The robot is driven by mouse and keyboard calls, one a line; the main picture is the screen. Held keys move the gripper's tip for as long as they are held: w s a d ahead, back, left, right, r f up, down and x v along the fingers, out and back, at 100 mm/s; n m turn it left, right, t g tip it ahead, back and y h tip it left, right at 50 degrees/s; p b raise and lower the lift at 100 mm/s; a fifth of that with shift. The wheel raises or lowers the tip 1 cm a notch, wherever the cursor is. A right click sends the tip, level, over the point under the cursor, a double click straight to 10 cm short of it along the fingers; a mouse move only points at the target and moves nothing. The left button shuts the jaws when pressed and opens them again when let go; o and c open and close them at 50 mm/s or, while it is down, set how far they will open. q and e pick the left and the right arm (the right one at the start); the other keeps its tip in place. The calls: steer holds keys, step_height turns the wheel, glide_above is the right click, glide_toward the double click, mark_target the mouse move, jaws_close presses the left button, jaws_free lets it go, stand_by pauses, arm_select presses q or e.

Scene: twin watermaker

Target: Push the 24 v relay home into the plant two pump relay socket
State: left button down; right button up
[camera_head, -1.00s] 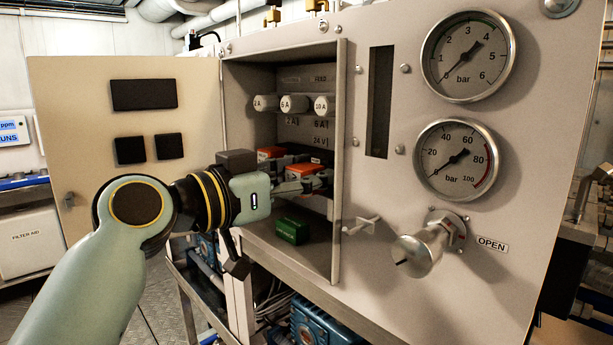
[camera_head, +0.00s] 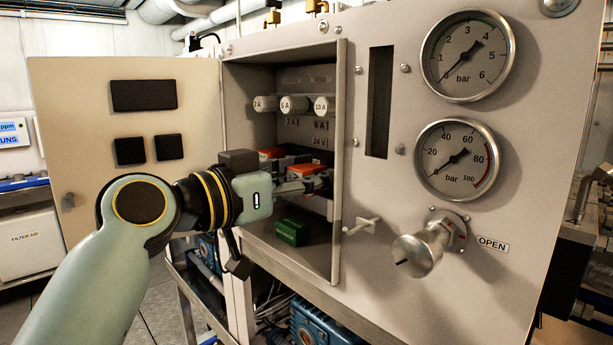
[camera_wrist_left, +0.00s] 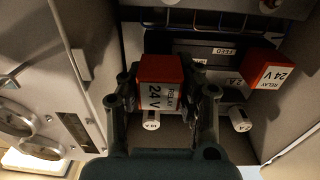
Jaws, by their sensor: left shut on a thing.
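My left gripper (camera_head: 318,182) reaches into the open cabinet and is shut on a red-orange 24 V relay (camera_head: 308,168). In the left wrist view the two fingers (camera_wrist_left: 163,95) stand on either side of this relay (camera_wrist_left: 160,84), whose label reads "RELAY 24 V". A second red 24 V relay (camera_head: 271,152) sits to its left in the cabinet and also shows in the left wrist view (camera_wrist_left: 268,74). The socket behind the held relay is hidden, so I cannot tell how deep the relay sits. My right gripper is not in view.
Several white fuse caps (camera_head: 294,104) stand above the relays. A green block (camera_head: 292,231) lies on the cabinet floor (camera_head: 270,250). The cabinet's right wall (camera_head: 338,215) is close to the gripper. The open door (camera_head: 90,90) is at the left, gauges (camera_head: 457,160) at the right.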

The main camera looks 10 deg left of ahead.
arm_select(q)
steer(key=shift+w+d, duration=0.25)
steer(key=shift+w, duration=0.15)
steer(key=shift+b+x, duration=0.3)
steer(key=shift+x, duration=0.65)
steer(key=c, duration=0.9)
jaws_free()
steer(key=shift+o, duration=0.2)
steer(key=shift+s+a, duration=0.15)
steer(key=v, duration=1.1)
steer(key=shift+s, duration=0.3)
